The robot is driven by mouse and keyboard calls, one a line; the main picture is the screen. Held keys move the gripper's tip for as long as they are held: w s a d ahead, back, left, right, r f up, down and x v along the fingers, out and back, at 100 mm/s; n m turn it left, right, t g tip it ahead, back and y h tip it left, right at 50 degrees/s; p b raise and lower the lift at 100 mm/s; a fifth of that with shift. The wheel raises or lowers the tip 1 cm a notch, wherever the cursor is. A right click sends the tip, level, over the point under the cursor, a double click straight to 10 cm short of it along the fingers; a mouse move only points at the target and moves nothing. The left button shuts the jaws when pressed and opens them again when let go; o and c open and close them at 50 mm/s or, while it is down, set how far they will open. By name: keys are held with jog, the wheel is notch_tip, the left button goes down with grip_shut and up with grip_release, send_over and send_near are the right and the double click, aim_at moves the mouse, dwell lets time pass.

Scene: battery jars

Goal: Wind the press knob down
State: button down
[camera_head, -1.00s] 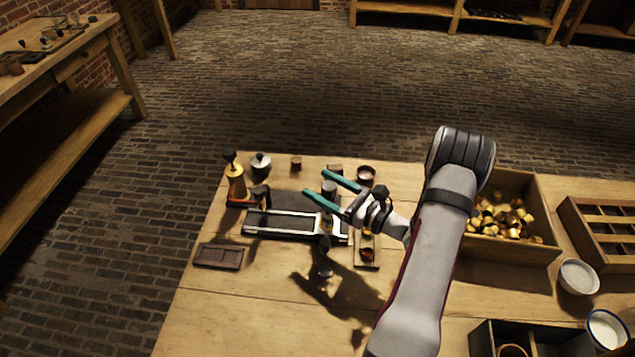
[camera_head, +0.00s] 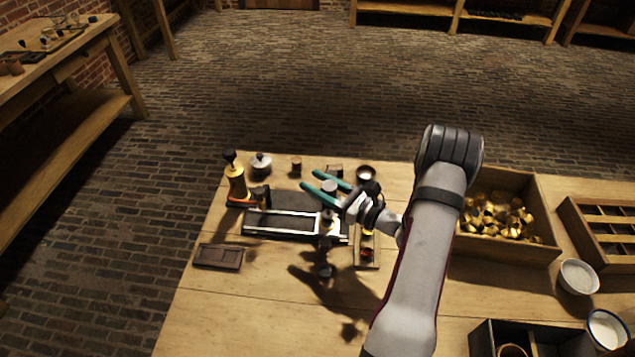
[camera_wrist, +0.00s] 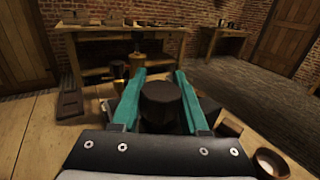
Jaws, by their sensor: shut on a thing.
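The dark round press knob (camera_wrist: 160,101) stands between the two teal fingers of my gripper (camera_wrist: 158,82) in the wrist view. In the head view, the knob (camera_head: 329,187) shows as a grey top between the fingertips. My gripper (camera_head: 325,184) is shut on it, reaching in from the right. The press has a pale metal frame (camera_head: 285,233) with a dark bed at the left middle of the table. The knob's lower part and shaft are hidden by the fingers.
A yellow bottle (camera_head: 236,182) and a lidded pot (camera_head: 261,163) stand behind the press. A dark tray (camera_head: 219,256) lies at front left. A wooden box (camera_head: 552,232) of brass pieces is at right.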

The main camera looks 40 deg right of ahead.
jog(key=shift+h, duration=0.3)
jog(key=shift+s+d+m+g+h, duration=0.1)
jog(key=shift+d+m+g+h, duration=0.3)
jog(key=shift+m+h, duration=1.5)
jog(key=shift+s+d+m+g+h, duration=0.1)
jog(key=shift+d+m+g+h, duration=0.3)
jog(key=shift+m+h, duration=1.55)
jog(key=shift+d+m+g+h, duration=0.35)
jog(key=shift+m+h, duration=0.5)
jog(key=shift+h, duration=2.1)
jog(key=shift+d, duration=0.15)
jog(key=shift+c, duration=2.1)
grip_release()
